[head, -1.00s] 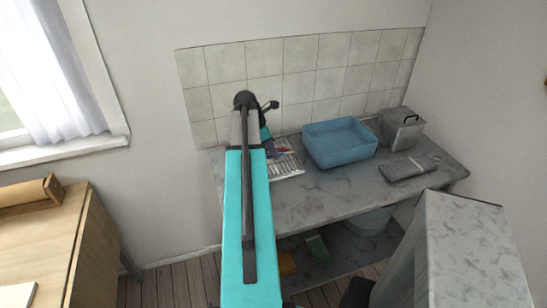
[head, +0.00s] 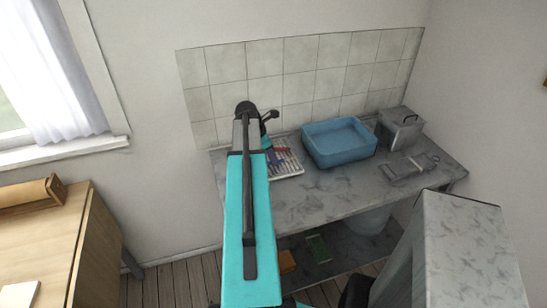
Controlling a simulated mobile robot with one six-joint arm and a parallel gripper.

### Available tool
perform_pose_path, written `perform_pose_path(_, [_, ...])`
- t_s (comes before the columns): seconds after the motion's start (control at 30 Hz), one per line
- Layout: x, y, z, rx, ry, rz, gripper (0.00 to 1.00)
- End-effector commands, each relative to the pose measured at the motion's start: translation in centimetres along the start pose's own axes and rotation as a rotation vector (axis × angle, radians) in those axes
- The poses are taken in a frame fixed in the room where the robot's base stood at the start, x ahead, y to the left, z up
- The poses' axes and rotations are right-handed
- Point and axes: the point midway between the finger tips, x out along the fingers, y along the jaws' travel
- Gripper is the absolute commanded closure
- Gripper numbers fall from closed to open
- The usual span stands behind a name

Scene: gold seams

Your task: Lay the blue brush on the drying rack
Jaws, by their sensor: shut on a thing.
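The drying rack (head: 288,168), pale with slats, lies on the grey counter to the left of the blue basin. My arm reaches up and over its left side. My gripper (head: 269,152) is small and mostly hidden behind the arm, over the rack's back left part. It is shut on a small blue thing (head: 273,159), which looks like the blue brush. I cannot tell whether the brush touches the slats. A small red thing (head: 283,150) shows at the rack's back edge.
The blue basin (head: 338,145) stands right of the rack, with a grey metal box (head: 399,130) and a flat grey thing (head: 408,168) farther right. A tiled wall (head: 300,85) rises behind. The counter's front (head: 315,200) is clear.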

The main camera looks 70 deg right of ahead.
Motion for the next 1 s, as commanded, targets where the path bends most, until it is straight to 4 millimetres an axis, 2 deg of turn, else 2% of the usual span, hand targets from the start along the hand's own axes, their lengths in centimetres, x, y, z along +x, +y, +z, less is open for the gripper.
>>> perform_pose_path(0.2, [0.3,0.0,-0.1,0.000,0.000,0.000,1.00])
perform_pose_path(0.23, [0.3,0.0,-0.1,0.000,0.000,0.000,0.84])
perform_pose_path(0.33, [0.2,0.0,-0.1,0.000,0.000,0.000,0.69])
perform_pose_path(0.73, [0.0,0.0,0.0,0.000,0.000,0.000,0.69])
perform_pose_path(1.0, [-1.6,0.0,0.1,0.001,0.000,0.001,0.69])
